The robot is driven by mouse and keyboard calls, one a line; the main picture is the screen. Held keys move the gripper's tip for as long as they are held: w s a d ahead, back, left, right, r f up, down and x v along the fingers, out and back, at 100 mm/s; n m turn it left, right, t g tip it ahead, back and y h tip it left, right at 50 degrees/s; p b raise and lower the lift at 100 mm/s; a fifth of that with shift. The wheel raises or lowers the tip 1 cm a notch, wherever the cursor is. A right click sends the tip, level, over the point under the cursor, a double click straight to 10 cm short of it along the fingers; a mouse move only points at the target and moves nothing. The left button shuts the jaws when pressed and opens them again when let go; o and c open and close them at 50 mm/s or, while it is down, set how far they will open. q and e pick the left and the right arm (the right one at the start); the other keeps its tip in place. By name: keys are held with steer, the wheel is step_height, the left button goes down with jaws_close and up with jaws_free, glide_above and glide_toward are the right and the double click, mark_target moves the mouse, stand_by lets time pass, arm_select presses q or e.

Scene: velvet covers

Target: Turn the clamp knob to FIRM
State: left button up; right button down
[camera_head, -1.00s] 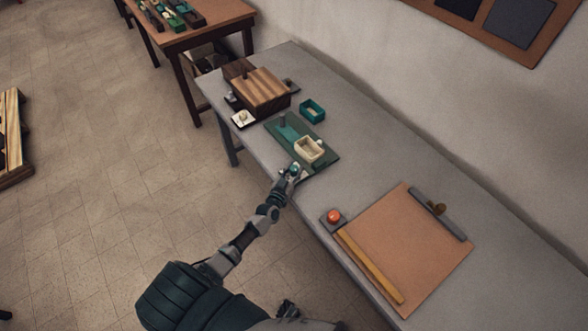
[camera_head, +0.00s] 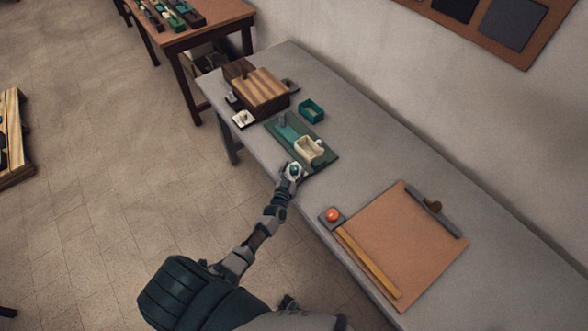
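My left gripper (camera_head: 292,172) is at the near edge of the grey bench, by the near corner of a green board. A small teal round piece shows at its tip; I cannot tell whether the fingers hold it. A pale knob on a white plate (camera_head: 243,119) sits by a striped wooden block. A brown knob (camera_head: 434,205) sits on the grey clamp bar (camera_head: 446,218) of a tan board. No FIRM mark is readable, and I cannot tell for certain which is the clamp knob. My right gripper does not show clearly.
The green board (camera_head: 322,160) carries a cream box (camera_head: 309,150). A teal tray (camera_head: 311,111) and the wooden block (camera_head: 260,90) stand behind. An orange button (camera_head: 333,215) and a yellow strip (camera_head: 368,264) lie at the tan board's near side. The bench's right end is clear.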

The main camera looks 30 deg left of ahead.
arm_select(q)
steer(key=shift+s+d+f, duration=0.1)
steer(key=shift+s+d, duration=0.05)
steer(key=shift+s, duration=0.2)
steer(key=v, duration=1.1)
steer(key=shift+s, duration=0.1)
